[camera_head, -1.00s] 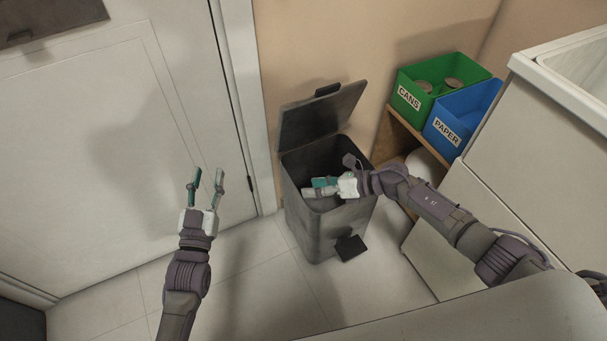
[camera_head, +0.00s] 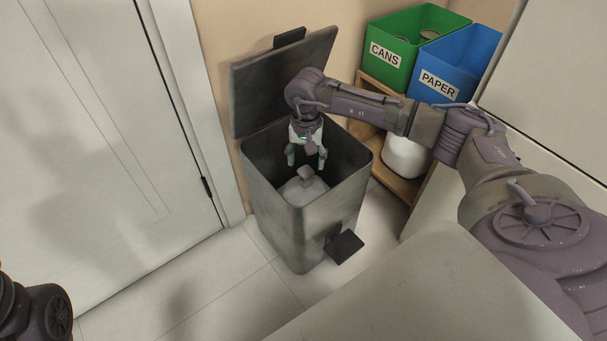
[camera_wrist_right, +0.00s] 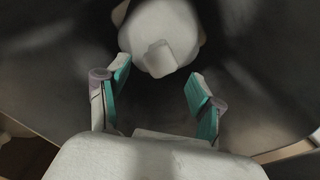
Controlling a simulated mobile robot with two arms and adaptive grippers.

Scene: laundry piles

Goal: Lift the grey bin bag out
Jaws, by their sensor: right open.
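The grey bin bag (camera_head: 303,191) sits low inside the dark pedal bin (camera_head: 300,222), with its knotted top sticking up. The bin's lid (camera_head: 280,80) stands open, tilted back toward the wall. My right gripper (camera_head: 307,163) points down into the bin mouth, above the bag. Its fingers are open and empty. In the right wrist view the bag (camera_wrist_right: 160,30) and its knot lie beyond the open fingertips (camera_wrist_right: 158,80), apart from them. My left gripper is out of view; only part of my left arm shows at the lower left.
A green CANS box (camera_head: 405,55) and a blue PAPER box (camera_head: 450,75) stand on a wooden shelf (camera_head: 400,180) at right. A white door (camera_head: 90,130) is at left. A pale surface (camera_head: 420,290) fills the lower right. Floor left of the bin is clear.

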